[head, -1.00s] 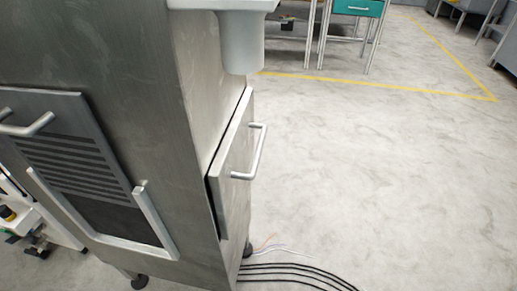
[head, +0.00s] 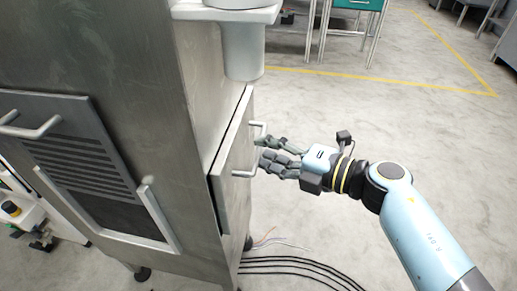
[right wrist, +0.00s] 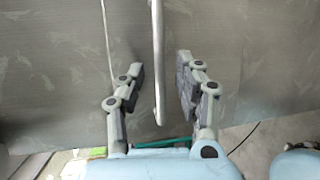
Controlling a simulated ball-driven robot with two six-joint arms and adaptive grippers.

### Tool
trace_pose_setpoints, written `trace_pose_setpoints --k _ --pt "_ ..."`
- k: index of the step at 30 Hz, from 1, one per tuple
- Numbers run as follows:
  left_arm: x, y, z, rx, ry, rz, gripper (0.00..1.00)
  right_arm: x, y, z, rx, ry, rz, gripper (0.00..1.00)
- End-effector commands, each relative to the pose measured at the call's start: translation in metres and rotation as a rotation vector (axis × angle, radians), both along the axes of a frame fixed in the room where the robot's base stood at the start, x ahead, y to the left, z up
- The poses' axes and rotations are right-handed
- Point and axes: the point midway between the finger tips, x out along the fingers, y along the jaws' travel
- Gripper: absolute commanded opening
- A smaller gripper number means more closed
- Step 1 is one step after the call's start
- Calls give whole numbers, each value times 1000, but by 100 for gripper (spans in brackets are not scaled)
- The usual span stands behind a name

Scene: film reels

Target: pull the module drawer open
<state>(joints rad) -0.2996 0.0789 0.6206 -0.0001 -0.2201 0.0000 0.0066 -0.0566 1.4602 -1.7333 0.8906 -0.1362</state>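The module drawer (head: 232,160) is a grey metal panel on the right-hand side of the steel cabinet, with a dark gap along its near edge. It looks shut. Its silver bar handle (head: 243,173) is partly hidden behind my right gripper (head: 263,151). In the right wrist view the handle (right wrist: 158,60) runs between the two fingers of the open right gripper (right wrist: 160,72), with a gap visible on both sides. I cannot tell how deep the handle sits between the fingers. My left gripper is not in view.
The steel cabinet (head: 130,60) fills the left, with a slatted panel and handle (head: 45,130) on its near face. A grey cylinder (head: 242,50) hangs above the drawer. Black cables (head: 300,268) lie on the floor below.

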Motion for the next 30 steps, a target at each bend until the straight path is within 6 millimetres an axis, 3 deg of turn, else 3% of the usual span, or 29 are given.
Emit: trace_pose_setpoints --k 6,15,24,30 --pt "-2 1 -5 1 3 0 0 14 18 -5 1 1 -1 34" --pt "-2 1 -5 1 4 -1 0 16 21 -5 1 1 -1 34" --pt "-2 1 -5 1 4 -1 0 16 20 -5 1 1 -1 0" --pt "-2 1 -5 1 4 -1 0 16 20 -5 1 1 -1 0"
